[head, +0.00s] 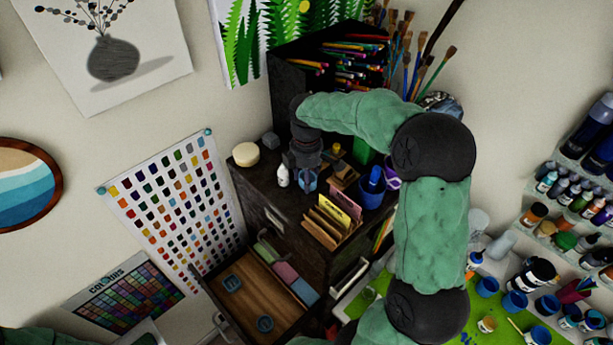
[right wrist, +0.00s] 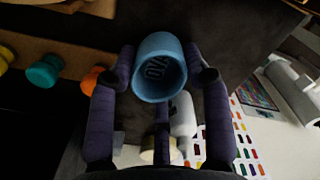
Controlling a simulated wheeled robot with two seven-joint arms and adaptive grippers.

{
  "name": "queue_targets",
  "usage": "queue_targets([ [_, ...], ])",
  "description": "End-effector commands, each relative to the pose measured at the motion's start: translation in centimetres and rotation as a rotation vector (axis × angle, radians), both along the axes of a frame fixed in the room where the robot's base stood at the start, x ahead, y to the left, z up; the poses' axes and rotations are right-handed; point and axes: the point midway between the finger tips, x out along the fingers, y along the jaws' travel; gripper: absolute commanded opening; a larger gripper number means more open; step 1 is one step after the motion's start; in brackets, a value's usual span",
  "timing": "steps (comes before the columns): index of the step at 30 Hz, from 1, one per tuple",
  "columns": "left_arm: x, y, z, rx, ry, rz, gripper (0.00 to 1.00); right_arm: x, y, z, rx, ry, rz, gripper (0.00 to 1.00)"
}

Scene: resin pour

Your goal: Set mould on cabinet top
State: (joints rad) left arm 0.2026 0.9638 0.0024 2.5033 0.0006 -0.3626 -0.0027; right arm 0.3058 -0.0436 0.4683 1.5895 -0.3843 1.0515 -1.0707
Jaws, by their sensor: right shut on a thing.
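A light blue cup-shaped mould (right wrist: 160,68) with raised marks inside sits between the fingers of my right gripper (right wrist: 165,76) in the right wrist view. In the head view the mould (head: 309,184) shows just below my right gripper (head: 306,164), over the dark cabinet top (head: 265,183). My right gripper is shut on the mould and points down. I cannot tell whether the mould touches the cabinet top. My left gripper is not in view.
A white bottle (head: 283,176), a cream round lid (head: 246,154), a card rack (head: 330,222) and a blue cup (head: 373,186) stand close around the mould.

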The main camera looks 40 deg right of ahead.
Motion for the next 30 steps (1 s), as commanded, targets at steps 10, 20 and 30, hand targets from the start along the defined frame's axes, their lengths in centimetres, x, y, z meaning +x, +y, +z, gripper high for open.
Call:
queue_targets([
  [10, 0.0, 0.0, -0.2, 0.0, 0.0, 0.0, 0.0, 0.0, 0.0, -0.3, 0.0, 0.0, 0.0, 0.73],
  [20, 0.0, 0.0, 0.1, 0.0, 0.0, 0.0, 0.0, 0.0, 0.0, 0.2, -0.001, -0.001, 0.0, 0.73],
  [30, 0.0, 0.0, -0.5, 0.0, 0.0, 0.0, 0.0, 0.2, 0.0, 5.7, -0.001, -0.007, 0.0, 0.73],
])
